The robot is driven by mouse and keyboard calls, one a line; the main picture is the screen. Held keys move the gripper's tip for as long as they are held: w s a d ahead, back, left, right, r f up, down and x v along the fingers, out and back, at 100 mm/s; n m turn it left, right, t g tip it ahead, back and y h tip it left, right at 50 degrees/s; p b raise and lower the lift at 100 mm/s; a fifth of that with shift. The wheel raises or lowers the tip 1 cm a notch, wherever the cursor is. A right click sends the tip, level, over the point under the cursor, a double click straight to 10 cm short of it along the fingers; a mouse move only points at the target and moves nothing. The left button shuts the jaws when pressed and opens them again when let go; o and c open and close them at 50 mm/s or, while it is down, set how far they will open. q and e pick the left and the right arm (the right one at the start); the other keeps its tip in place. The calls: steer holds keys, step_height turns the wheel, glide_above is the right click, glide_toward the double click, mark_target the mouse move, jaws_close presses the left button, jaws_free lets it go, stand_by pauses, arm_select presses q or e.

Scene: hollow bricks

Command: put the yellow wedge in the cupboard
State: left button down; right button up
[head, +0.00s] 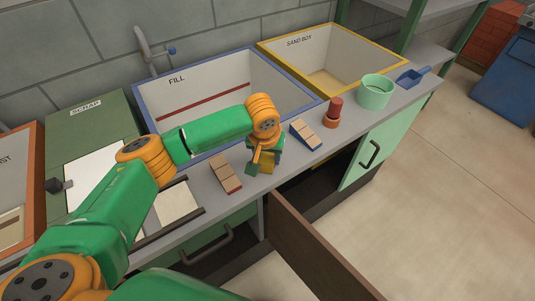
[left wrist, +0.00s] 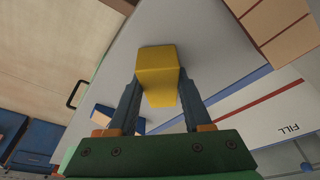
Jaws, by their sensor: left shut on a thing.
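The yellow wedge (head: 268,161) is between the fingers of my left gripper (head: 261,166), close over the front part of the grey counter. I cannot tell if it touches the counter. In the left wrist view the yellow wedge (left wrist: 156,62) sits between the two fingers of my left gripper (left wrist: 158,84), which is shut on it. The cupboard (head: 308,190) is under the counter, a dark opening below and right of the gripper. Its brown door (head: 318,245) stands swung out into the room. The arm hides part of the gripper. My right gripper is not in view.
Tan stepped blocks stand left (head: 225,174) and right (head: 305,135) of the gripper. Beyond are a red and orange piece (head: 333,112), a mint cup (head: 375,91) and a blue scoop (head: 411,77). FILL (head: 140,92) and SAND BOX (head: 262,48) bins lie behind.

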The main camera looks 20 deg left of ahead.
arm_select(q)
steer(key=shift+c, duration=1.7)
jaws_free()
steer(key=shift+s+f, duration=0.1)
steer(key=shift+s, duration=0.05)
steer(key=shift+a, duration=0.15)
steer(key=v, duration=1.3)
steer(key=shift+w+d, duration=0.25)
steer(key=shift+w, duration=0.1)
